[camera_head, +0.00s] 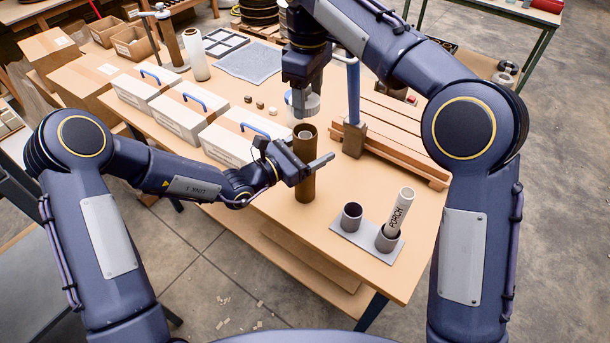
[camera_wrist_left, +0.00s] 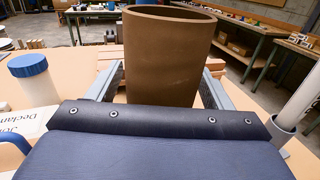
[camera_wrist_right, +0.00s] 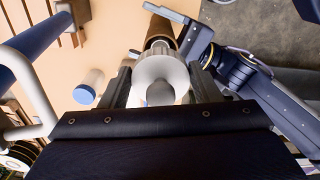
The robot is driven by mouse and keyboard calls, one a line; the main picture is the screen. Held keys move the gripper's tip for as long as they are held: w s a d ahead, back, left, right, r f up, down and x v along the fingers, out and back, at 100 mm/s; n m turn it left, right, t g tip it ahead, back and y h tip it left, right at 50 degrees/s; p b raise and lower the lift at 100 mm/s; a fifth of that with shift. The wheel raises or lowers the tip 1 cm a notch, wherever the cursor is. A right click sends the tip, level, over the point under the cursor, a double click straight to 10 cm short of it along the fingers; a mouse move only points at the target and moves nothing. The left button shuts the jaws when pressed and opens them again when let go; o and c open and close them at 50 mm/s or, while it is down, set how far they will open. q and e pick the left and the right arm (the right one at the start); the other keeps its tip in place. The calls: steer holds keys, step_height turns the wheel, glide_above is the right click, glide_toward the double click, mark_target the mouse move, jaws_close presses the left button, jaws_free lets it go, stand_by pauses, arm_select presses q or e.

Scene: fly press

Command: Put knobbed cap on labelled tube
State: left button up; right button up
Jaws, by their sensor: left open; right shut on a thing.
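A white cap with a grey knob (camera_wrist_right: 160,92) is held between the fingers of my right gripper (camera_wrist_right: 158,90). In the head view my right gripper (camera_head: 301,108) points down just above an upright brown tube (camera_head: 304,180). The brown tube has an open top, with a pale round end inside it. My left gripper (camera_head: 312,168) is open, its fingers on either side of the brown tube (camera_wrist_left: 168,60); contact is unclear. A white tube lettered PORCH (camera_head: 399,212) leans slightly in one cup of a grey two-cup holder (camera_head: 350,240). The cap is mostly hidden in the head view.
A blue-lidded white jar (camera_wrist_left: 34,80) stands near the brown tube. A blue post on a brown block (camera_head: 355,140) and stacked wooden boards (camera_head: 400,135) stand to the right. White boxes with blue handles (camera_head: 185,110) line the left. The holder's other cup (camera_head: 351,217) looks empty.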

arm_select(q)
steer(key=c, duration=1.5)
steer(key=shift+o, duration=0.2)
arm_select(e)
glide_above(308, 136)
steer(key=shift+f, duration=2.45)
steer(key=shift+f, duration=0.1)
steer(key=shift+f, duration=0.8)
steer(key=shift+f, duration=0.65)
steer(key=o, duration=1)
step_height(308, 136, up, 12)
